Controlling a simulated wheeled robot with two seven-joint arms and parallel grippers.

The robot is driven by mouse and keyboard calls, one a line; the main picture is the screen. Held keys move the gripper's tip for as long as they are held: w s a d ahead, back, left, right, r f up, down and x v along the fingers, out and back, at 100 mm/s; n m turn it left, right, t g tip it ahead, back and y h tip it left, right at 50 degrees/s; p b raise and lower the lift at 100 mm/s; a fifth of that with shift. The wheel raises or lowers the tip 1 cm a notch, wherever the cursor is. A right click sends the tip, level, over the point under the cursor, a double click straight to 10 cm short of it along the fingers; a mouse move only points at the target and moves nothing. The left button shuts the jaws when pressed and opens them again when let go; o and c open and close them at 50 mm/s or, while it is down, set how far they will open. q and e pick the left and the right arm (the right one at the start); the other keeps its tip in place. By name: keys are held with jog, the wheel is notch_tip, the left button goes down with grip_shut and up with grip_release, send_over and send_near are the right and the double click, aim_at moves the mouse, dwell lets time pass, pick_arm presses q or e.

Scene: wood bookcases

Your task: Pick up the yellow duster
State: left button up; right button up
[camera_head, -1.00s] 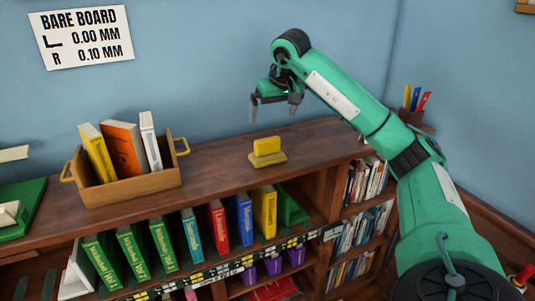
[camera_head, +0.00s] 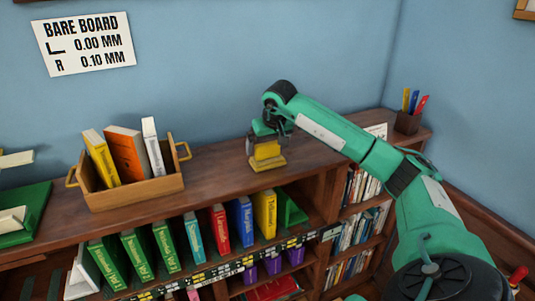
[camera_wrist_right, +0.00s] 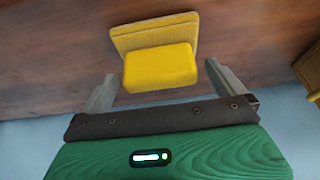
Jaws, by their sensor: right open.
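The yellow duster (camera_head: 266,151) stands on the wooden bookcase top, a yellow block on a flatter tan base. My right gripper (camera_head: 267,138) is down at it from above, with its fingers around the upper block in the head view. In the right wrist view the duster (camera_wrist_right: 160,67) lies between and just beyond the two open fingertips of my right gripper (camera_wrist_right: 160,82). A gap shows on each side, so the fingers look apart from it. My left gripper is not in view.
A wooden crate (camera_head: 135,193) with several books stands to the left on the bookcase top (camera_head: 215,173). A pen holder (camera_head: 408,123) stands at the right end. Books fill the shelf below. The wall is close behind.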

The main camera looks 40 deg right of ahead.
aim_at(267, 142)
jog(key=shift+x, duration=1.1)
jog(key=c, duration=1.1)
jog(key=shift+o, duration=0.2)
jog(key=shift+r, duration=0.2)
jog(key=shift+r, duration=0.55)
notch_tip(267, 142, up, 19)
jog(key=b, duration=0.3)
jog(key=shift+f, duration=0.2)
